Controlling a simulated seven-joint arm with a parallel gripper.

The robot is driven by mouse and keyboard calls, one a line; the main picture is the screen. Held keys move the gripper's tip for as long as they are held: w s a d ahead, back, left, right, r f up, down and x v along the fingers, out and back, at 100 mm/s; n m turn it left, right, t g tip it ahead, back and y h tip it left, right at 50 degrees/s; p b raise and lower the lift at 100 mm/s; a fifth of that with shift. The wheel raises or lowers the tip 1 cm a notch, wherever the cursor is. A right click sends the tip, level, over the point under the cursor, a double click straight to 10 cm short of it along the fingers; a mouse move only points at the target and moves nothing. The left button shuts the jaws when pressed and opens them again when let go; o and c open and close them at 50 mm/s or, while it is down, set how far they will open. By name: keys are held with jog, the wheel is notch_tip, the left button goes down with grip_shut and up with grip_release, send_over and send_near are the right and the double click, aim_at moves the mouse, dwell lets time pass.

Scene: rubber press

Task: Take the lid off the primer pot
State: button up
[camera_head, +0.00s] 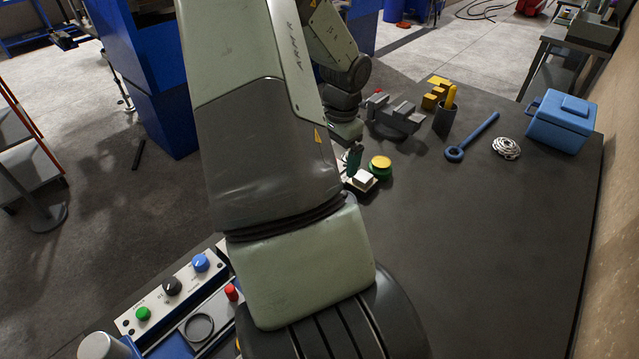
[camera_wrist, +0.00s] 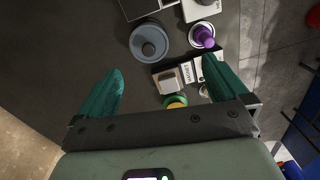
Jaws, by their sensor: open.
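My gripper (camera_wrist: 162,66) is open and empty, with its two green fingers wide apart. It also shows small in the head view (camera_head: 353,160), partly behind my arm. No label marks the primer pot, so I cannot tell which thing it is. A round grey-blue piece with a raised knob (camera_wrist: 150,43) lies beyond the left fingertip in the wrist view. A purple knob on a pale round base (camera_wrist: 203,36) lies beyond the right fingertip. A low green pot with a yellow top (camera_head: 380,166) stands beside the gripper; in the wrist view (camera_wrist: 175,102) my gripper's body partly hides it.
A small pale block (camera_wrist: 168,80) lies between the fingers. The right tabletop is clear.

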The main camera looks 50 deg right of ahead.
jog(key=shift+s+d+f+m+g, duration=0.15)
jog(key=shift+s+d+f, duration=0.35)
jog(key=shift+f, duration=0.1)
jog(key=shift+s+d+f+m+g, duration=0.15)
jog(key=shift+s+d+f, duration=0.3)
jog(key=shift+f, duration=0.15)
notch_tip(320, 180, down, 5)
jog(key=shift+r, duration=0.1)
jog(key=shift+a+f, duration=0.15)
jog(key=shift+f, duration=0.8)
jog(key=shift+a+f, duration=0.2)
jog(key=shift+f, duration=0.8)
jog(key=shift+a+f, duration=0.15)
jog(key=shift+f, duration=0.8)
jog(key=c, duration=0.8)
jog(key=shift+r, duration=0.2)
notch_tip(320, 180, up, 7)
jog(key=shift+r, duration=0.2)
jog(key=shift+s+d+r, duration=0.25)
jog(key=shift+s+r, duration=0.35)
jog(key=shift+r, duration=0.15)
send_over(379, 225)
notch_tip(379, 225, down, 3)
notch_tip(379, 225, down, 6)
jog(key=shift+s+r, duration=0.1)
jog(key=shift+r, duration=0.15)
jog(key=shift+f, duration=2.1)
